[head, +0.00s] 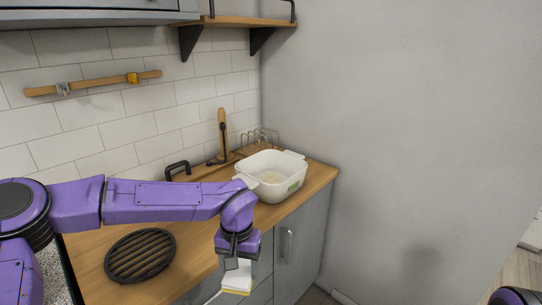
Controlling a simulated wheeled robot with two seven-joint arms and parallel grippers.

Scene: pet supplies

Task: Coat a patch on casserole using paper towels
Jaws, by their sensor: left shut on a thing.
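The white casserole (293,186) stands upright on the wooden counter near the wall corner, open at the top. A pale yellowish patch shows on its inside bottom. My left gripper (232,262) points down in front of the counter's front edge, nearer to me than the casserole and apart from it. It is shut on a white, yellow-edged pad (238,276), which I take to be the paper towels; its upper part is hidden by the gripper. My right gripper is out of view; only a bit of my right arm shows at the bottom right corner.
A dark round slatted trivet (140,256) lies on the wooden counter (195,262), below my left forearm in the picture. A wire rack (264,137) and a wooden stand (222,135) are behind the casserole. Grey cabinets (300,245) are below; a shelf (240,21) hangs above.

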